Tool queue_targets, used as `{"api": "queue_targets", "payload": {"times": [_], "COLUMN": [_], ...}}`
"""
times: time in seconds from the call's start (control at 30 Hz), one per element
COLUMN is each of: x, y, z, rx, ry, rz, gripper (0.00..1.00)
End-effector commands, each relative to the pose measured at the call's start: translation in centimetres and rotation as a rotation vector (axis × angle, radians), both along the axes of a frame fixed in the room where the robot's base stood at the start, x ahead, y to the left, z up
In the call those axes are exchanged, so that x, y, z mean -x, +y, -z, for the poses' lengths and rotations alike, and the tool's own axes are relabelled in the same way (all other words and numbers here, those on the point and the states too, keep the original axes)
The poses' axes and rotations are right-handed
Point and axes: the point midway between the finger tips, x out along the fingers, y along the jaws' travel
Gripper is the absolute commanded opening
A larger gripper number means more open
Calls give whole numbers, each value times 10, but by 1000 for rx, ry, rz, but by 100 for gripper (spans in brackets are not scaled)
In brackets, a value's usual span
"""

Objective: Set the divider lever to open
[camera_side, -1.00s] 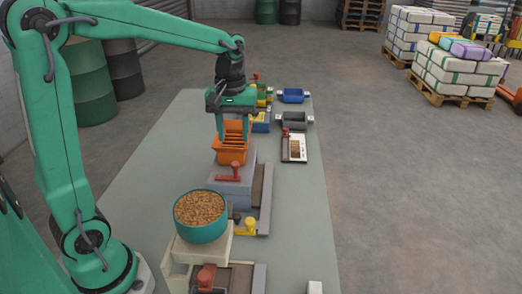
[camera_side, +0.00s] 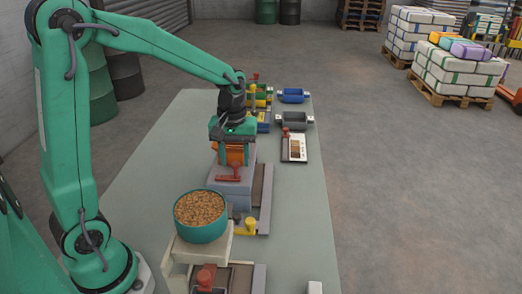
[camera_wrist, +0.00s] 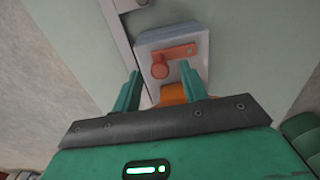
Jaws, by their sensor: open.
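A red lever (camera_side: 229,173) sits on top of a grey block (camera_side: 228,191) in the middle of the table in the side view. In the wrist view the lever (camera_wrist: 174,58) has a round knob at its left end and a flat arm reaching right across the block's top. An orange slatted box (camera_side: 236,155) stands just behind the lever, partly hidden by my gripper. My gripper (camera_side: 234,156) is low over this box, fingers down. In the wrist view my gripper (camera_wrist: 158,74) has its two fingers spread, with the lever knob seen beyond and between them.
A teal bowl of brown pellets (camera_side: 200,212) stands on a cream stand in front of the block. Another red knob (camera_side: 206,277) is at the table's near end. Grey and blue bins (camera_side: 294,119) stand at the back right. The table (camera_side: 150,165) left of the block is clear.

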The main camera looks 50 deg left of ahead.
Motion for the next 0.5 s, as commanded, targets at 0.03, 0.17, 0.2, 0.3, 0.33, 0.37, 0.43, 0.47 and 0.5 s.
{"api": "queue_targets", "payload": {"times": [0.03,0.17,0.2,0.3,0.33,0.37,0.43,0.47,0.5], "x": [0,0,0,0,0,0,0,0,0], "y": [0,0,0,0,0,0,0,0,0], "z": [2,3,3,3,3,3,3,3,3], "rx": [0,1,1,0,0,0,0,0,0], "ry": [1,1,1,0,0,0,0,0,0], "rz": [0,0,0,0,0,0,0,0,0], "gripper": [43,43,43,43,41,35,22,16,8]}}
